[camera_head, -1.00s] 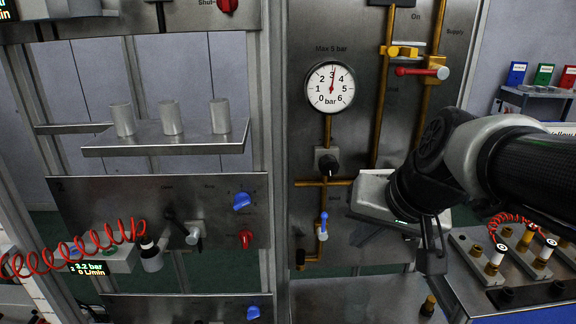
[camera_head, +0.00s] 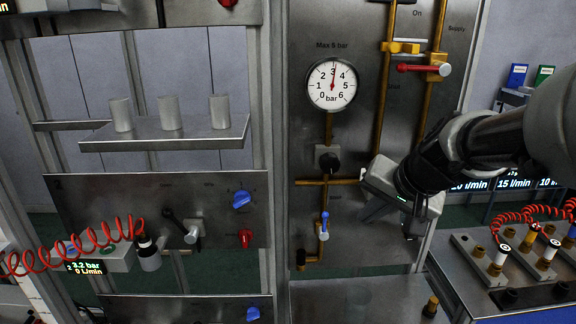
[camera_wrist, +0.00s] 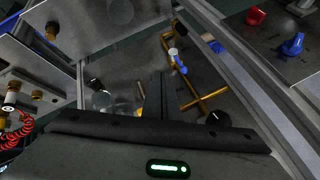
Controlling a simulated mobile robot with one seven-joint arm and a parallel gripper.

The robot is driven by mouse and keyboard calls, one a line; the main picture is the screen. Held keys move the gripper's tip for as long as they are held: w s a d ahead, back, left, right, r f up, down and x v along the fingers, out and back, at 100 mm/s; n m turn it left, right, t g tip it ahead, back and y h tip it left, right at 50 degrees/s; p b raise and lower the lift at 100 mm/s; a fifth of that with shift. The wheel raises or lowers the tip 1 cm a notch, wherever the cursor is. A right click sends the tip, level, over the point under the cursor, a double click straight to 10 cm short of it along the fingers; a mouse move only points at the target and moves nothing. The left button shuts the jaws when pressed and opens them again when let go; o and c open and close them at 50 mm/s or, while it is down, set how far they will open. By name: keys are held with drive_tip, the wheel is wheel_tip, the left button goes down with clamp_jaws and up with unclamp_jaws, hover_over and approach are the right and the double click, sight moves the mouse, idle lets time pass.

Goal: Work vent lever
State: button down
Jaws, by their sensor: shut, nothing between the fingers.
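The blue-handled lever (camera_head: 325,221) sits on a brass valve low on the grey panel, left of my gripper (camera_head: 366,216). Its blue handle points up, along the short vertical pipe. My gripper is shut and empty, in front of the panel to the right of the lever, with a visible gap between them. In the wrist view, the blue lever (camera_wrist: 179,63) lies beyond and to the right of my fingers (camera_wrist: 158,78). The pressure gauge (camera_head: 331,85) reads about 3 bar. Lettering beside the lever is too small to read.
A red-handled supply lever (camera_head: 417,68) sits high on the same panel. A steel shelf (camera_head: 365,297) juts out below. A bench with hose fittings (camera_head: 487,265) is at right.

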sight(324, 224)
drive_tip(key=w+a+f, duration=0.4)
drive_tip(key=w+f, duration=0.2)
drive_tip(key=shift+w+a+f, duration=0.2)
drive_tip(key=shift+w+a, duration=0.2)
idle(0.4)
